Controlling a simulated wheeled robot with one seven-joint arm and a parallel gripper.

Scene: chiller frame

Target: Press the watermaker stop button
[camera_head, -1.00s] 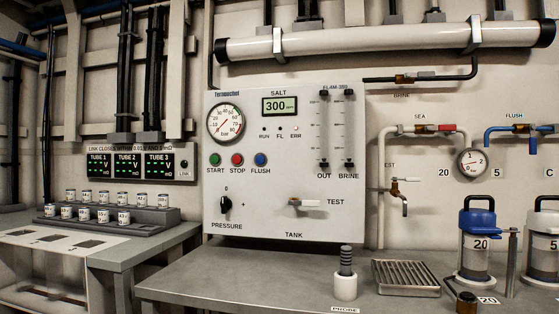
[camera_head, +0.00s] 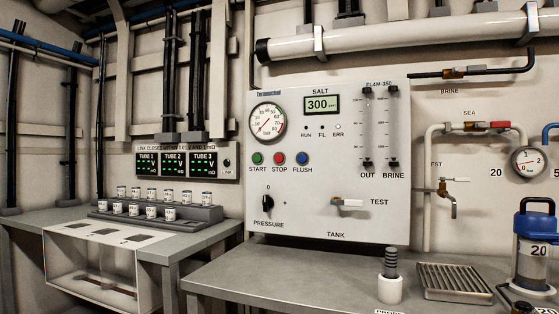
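The red STOP button (camera_head: 280,158) is on the upright grey-white watermaker panel (camera_head: 345,222). It sits between the green START button (camera_head: 257,158) on its left and the blue FLUSH button (camera_head: 303,158) on its right. The salt display (camera_head: 321,105) above reads 300. Nothing covers the buttons. My gripper is not in this view.
A grey bench (camera_head: 240,279) runs below the panel, with a probe in a white holder (camera_head: 390,289), a ridged tray (camera_head: 455,282) and a blue-topped canister (camera_head: 537,250). At left, a second table (camera_head: 210,236) carries a stepped rack of small jars (camera_head: 160,222). A test valve (camera_head: 350,202) protrudes from the panel.

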